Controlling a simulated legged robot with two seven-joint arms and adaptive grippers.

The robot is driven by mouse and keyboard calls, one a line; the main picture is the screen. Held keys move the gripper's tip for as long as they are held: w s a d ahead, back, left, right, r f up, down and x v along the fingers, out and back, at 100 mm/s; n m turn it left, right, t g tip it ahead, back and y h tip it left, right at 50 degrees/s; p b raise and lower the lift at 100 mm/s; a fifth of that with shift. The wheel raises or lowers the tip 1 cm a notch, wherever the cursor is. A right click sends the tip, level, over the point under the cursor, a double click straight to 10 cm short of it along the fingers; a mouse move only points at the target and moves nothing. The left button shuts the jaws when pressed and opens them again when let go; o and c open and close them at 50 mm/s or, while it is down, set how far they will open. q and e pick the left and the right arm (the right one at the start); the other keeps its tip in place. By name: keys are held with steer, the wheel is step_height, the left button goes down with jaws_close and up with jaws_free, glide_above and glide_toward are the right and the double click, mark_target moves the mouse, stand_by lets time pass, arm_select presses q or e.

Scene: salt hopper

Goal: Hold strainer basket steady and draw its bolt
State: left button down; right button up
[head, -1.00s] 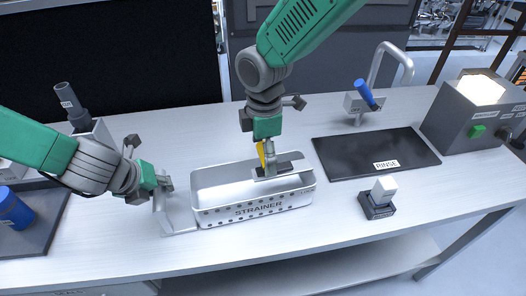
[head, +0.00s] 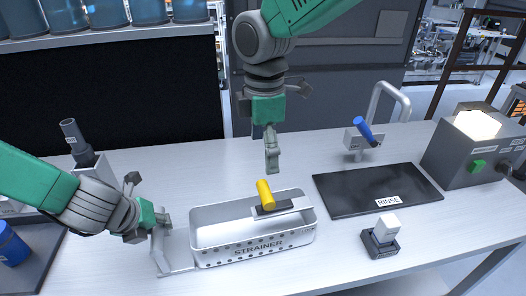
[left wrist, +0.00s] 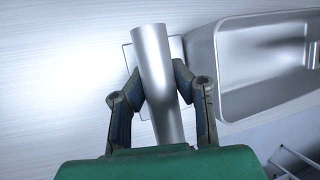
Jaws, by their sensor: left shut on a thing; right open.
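The strainer basket (head: 250,248) is a silver open box with rows of holes and a STRAINER label. A silver post-like handle (head: 161,252) stands on a plate off its left end. My left gripper (head: 160,228) is shut on this handle; in the left wrist view its fingers (left wrist: 160,85) sit either side of the handle (left wrist: 154,65). The bolt's yellow grip (head: 266,194) leans over a dark block (head: 272,209) on the bar across the basket's right part. My right gripper (head: 272,158) is open and empty, above the yellow grip and apart from it.
A black RINSE mat (head: 370,188) lies right of the basket. A small block with a white top (head: 386,229) stands in front of it. A blue-handled tap (head: 362,140) and a grey box with a green button (head: 475,150) stand behind. Blue item (head: 12,244) at far left.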

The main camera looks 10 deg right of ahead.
arm_select(q)
steer(key=c, duration=1.4)
jaws_free()
steer(key=shift+o, duration=0.2)
